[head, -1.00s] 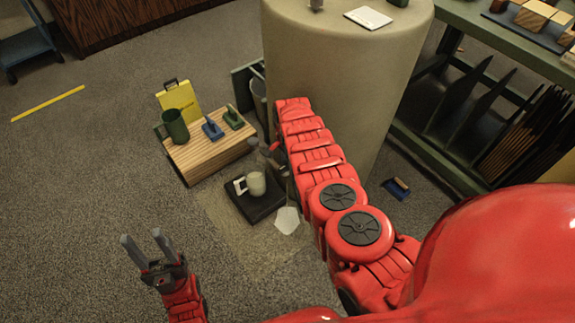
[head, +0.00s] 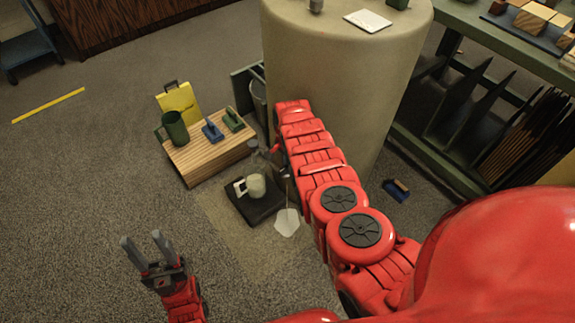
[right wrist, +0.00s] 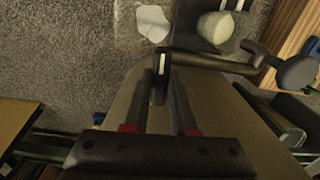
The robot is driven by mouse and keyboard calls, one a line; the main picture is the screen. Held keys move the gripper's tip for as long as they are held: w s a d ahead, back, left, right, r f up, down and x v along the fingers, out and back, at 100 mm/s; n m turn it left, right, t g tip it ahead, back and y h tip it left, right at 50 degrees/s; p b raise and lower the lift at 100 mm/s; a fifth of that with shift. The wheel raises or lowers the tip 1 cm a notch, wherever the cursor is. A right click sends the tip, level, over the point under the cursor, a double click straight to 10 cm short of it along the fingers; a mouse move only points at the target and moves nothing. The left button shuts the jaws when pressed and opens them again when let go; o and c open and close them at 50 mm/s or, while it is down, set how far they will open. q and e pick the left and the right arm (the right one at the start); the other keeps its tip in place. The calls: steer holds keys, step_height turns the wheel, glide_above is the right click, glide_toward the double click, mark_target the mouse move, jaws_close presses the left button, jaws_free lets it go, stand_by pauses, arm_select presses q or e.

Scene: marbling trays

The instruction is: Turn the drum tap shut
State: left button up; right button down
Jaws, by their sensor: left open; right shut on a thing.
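The large beige drum (head: 325,70) stands upright at the middle of the head view. Its tap (head: 258,152) is low on the drum's left side, above the white jug, and partly hidden by my right arm. In the right wrist view, the dark tap lever with a white stripe (right wrist: 161,68) sits between the fingers of my right gripper (right wrist: 160,84), which is shut on it. The tap's dark pipe and round end (right wrist: 297,72) reach to the right. In the head view, my right gripper (head: 277,150) is mostly hidden. My left gripper (head: 144,241) is open and empty over the floor.
A white jug (head: 252,187) with pale contents stands on a dark tray (head: 262,212) below the tap. A shelf (head: 440,165) stands right.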

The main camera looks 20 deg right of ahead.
steer(key=n, duration=0.3)
steer(key=shift+n, duration=0.4)
steer(key=n, duration=0.4)
steer(key=shift+n+p, duration=0.3)
steer(key=shift+p, duration=0.05)
steer(key=n, duration=0.4)
steer(key=shift+n, duration=2.4)
steer(key=c, duration=0.7)
jaws_free()
